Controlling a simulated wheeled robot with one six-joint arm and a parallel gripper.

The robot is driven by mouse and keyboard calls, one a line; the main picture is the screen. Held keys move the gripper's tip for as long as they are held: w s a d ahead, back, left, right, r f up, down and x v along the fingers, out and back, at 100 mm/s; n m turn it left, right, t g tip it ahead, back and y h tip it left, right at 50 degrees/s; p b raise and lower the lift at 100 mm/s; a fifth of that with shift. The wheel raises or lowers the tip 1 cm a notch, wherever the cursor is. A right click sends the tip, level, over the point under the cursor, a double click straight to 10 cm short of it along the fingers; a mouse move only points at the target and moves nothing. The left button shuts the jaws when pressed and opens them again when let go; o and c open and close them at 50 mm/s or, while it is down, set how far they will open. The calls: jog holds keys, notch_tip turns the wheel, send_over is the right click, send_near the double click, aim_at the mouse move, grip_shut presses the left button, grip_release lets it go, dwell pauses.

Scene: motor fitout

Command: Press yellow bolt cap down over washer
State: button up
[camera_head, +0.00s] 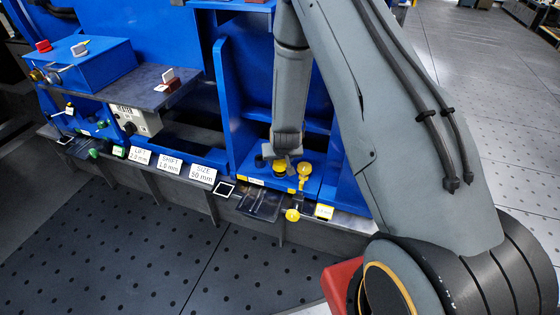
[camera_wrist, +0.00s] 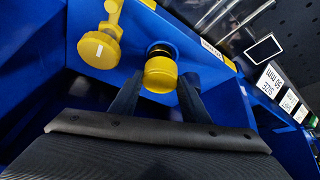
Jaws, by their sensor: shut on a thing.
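The yellow bolt cap (camera_wrist: 160,74) sits between the two fingers of my gripper (camera_wrist: 160,82) in the wrist view. The fingers are shut on its sides. Just beyond the cap, a dark round washer or bolt end (camera_wrist: 160,48) shows against the blue face. The cap overlaps part of it, so I cannot tell whether they touch. In the head view, the yellow cap (camera_head: 279,167) shows just below my gripper (camera_head: 284,156), over the blue block. My wrist hides part of this spot.
A yellow handle with a round end (camera_wrist: 100,49) stands beside the cap; yellow fittings also show in the head view (camera_head: 303,172). A black knob (camera_head: 260,161) is left of the cap. White labels (camera_head: 203,173) and a dark tray (camera_head: 262,204) line the front ledge.

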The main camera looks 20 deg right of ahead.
jog(key=shift+f+b, duration=0.4)
jog(key=shift+f, duration=0.7)
dwell(0.5)
jog(key=o, duration=1.2)
jog(key=shift+p+v, duration=0.55)
jog(key=shift+v, duration=3.3)
jog(key=shift+r, duration=0.1)
